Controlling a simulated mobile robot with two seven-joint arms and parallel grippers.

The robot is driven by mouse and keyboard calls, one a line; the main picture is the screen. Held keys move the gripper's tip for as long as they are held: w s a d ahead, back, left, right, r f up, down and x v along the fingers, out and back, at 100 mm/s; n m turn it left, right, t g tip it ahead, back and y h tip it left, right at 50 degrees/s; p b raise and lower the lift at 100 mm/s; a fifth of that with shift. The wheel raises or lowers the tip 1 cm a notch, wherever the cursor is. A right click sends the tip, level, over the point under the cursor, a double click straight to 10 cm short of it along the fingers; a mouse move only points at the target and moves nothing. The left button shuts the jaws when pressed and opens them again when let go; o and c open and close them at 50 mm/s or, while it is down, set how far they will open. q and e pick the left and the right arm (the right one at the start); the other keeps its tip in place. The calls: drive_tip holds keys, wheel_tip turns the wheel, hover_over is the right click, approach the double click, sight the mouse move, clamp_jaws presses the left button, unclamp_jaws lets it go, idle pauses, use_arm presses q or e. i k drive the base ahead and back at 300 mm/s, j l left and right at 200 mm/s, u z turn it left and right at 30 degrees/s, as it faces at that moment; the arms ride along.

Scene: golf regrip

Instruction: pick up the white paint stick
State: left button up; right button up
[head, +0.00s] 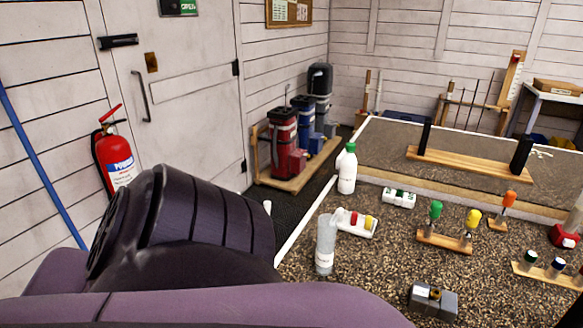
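A small white tray (357,232) lies on the bench and holds short sticks side by side, among them a red one (353,218) and a yellow one (368,221). A pale piece (340,215) at the tray's left end may be the white paint stick; it is too small and too close in colour to the tray to be sure. Neither of my grippers shows. My purple arm fills the lower left, and its hand end is out of sight.
A clear cup (325,247) stands just left of the tray. A white bottle with green cap (347,172) stands behind. A vise (433,302), a wooden stand with green and yellow handles (445,242) and a wooden rack (550,276) occupy the bench. Speckled surface between them is free.

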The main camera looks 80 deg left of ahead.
sight(340, 211)
drive_tip(key=u, duration=2.05)
